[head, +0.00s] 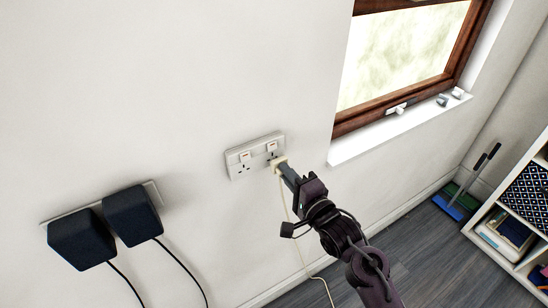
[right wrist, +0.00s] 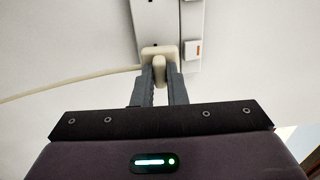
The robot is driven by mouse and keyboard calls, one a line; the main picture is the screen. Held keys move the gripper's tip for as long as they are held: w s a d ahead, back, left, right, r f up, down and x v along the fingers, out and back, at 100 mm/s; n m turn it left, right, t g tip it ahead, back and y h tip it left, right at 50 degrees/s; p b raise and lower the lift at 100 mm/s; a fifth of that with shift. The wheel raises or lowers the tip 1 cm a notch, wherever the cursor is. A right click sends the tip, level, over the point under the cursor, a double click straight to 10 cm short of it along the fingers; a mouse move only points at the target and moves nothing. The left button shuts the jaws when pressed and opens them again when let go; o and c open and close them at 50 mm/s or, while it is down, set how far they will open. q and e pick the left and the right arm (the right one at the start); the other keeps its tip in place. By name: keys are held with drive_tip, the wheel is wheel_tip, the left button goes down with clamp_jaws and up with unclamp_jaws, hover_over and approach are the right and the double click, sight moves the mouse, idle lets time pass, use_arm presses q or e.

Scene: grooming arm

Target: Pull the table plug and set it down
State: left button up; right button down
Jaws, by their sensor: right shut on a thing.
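A cream plug (head: 278,162) with a thin cream cord sits at the right socket of a white double wall outlet (head: 240,163). My right gripper (head: 284,168) reaches it from the lower right and is shut on it. In the right wrist view the gripper's grey fingers (right wrist: 160,77) pinch the narrow grip of the plug (right wrist: 161,54). The plug overlaps the outlet plate (right wrist: 155,18) there, and I cannot tell whether its pins are in the socket. The outlet's left socket is empty. My left gripper is not in view.
Two black adapters (head: 133,214) with black cords are in another wall outlet at the lower left. A window with a white sill (head: 392,126) is at the upper right. A white shelf (head: 500,238) and a dustpan with brush (head: 455,203) stand at the right. Grey floor (head: 425,255) is clear.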

drive_tip(key=shift+p+v, duration=0.65)
drive_tip(key=shift+v, duration=0.6)
